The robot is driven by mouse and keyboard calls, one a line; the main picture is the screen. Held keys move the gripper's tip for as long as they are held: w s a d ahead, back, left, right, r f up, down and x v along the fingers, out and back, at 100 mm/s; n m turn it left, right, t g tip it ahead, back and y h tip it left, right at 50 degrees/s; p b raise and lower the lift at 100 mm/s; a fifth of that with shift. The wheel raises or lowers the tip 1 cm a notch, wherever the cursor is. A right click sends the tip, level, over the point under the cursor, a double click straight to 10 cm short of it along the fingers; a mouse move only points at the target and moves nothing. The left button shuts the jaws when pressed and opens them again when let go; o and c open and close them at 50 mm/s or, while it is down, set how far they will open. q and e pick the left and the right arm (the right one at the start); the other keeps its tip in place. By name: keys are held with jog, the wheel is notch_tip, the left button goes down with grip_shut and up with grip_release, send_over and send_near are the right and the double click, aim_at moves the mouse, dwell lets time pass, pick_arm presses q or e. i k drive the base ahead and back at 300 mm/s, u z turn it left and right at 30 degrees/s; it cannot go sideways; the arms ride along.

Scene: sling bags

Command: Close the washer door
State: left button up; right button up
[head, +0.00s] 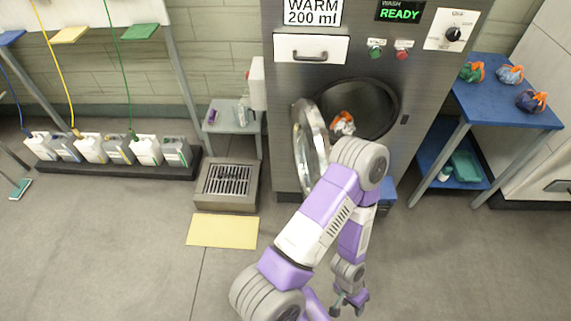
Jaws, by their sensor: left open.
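The washer (290,87) is a grey metal front-loader at the centre back of the head view. Its round door (303,150) stands open, swung out on the left side of the dark drum opening (372,98). A white and orange sling bag (342,124) shows inside the drum. My left arm rises in front of the washer and bends down again, covering the lower right part of the door and opening. My left gripper (349,302) is open, low over the floor in front of the washer, apart from the door. My right gripper is out of view.
A blue table (505,98) with several sling bags stands right of the washer. A small grey table (233,122), a floor grate (226,180) and a yellow mat (222,231) are to the left. The front floor is clear.

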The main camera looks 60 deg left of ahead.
aim_at(306, 117)
jog(key=u, duration=1.9)
jog(key=i, duration=0.5)
jog(key=k, duration=1)
jog(key=u, duration=1.75)
jog(key=i, duration=1.2)
jog(key=z, duration=1.9)
